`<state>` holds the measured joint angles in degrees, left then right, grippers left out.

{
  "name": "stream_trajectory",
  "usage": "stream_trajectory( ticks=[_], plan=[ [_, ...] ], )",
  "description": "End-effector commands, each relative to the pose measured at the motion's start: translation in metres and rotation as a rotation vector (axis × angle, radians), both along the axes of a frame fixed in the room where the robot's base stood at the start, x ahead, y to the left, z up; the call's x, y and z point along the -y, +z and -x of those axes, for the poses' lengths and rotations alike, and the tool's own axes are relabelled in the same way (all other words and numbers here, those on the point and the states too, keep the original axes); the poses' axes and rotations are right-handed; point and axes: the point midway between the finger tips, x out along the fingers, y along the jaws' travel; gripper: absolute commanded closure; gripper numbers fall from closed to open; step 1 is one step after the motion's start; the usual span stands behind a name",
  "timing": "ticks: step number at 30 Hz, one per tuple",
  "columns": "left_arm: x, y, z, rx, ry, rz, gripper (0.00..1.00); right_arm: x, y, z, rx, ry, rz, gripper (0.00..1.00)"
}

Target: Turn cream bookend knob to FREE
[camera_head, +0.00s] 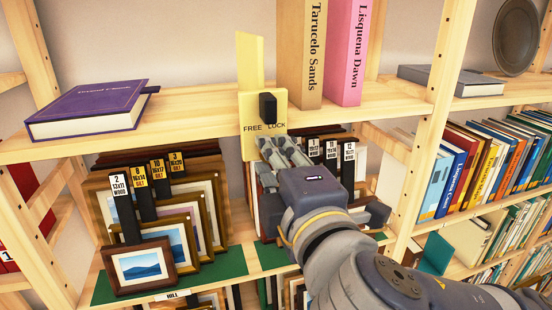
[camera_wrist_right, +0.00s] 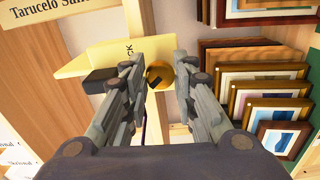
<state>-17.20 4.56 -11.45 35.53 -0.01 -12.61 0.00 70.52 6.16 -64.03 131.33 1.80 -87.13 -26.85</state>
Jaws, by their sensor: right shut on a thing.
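The cream bookend (camera_head: 247,139) stands on the shelf, with its front plate hanging over the edge and marked FREE at left and LOCK at right. A black block (camera_head: 267,107) sticks out above the words. In the right wrist view the plate (camera_wrist_right: 108,58) and black block (camera_wrist_right: 97,82) show beside a round brass-coloured knob (camera_wrist_right: 163,71). The knob has a dark mark on its lower left there. My left gripper is out of view.
A tan book (camera_head: 301,55) and a pink book (camera_head: 346,50) stand right of the bookend. A purple book (camera_head: 85,106) lies at left. Framed prints (camera_head: 142,268) with black tags fill the bay below. An upright post (camera_head: 430,120) stands right of my arm.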

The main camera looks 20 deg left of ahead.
Motion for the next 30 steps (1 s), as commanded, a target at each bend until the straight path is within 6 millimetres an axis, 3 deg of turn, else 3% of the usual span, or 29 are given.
stream_trajectory(
  ticks=[21, 22, 24, 30],
  plan=[
    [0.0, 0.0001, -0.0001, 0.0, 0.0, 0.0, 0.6, 0.0, 0.0005, 0.0, 0.045, 0.001, 0.064, 0.98],
    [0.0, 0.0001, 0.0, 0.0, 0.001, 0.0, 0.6, 0.0, 0.0005, 0.0, 0.044, 0.0, 0.064, 0.72],
    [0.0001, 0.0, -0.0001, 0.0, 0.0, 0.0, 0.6, 0.0, 0.0004, 0.0, 0.044, 0.0, 0.063, 0.56],
    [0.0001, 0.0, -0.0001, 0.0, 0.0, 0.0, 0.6, 0.0, 0.0002, -0.0001, 0.043, 0.0, 0.064, 0.55]
  ],
)
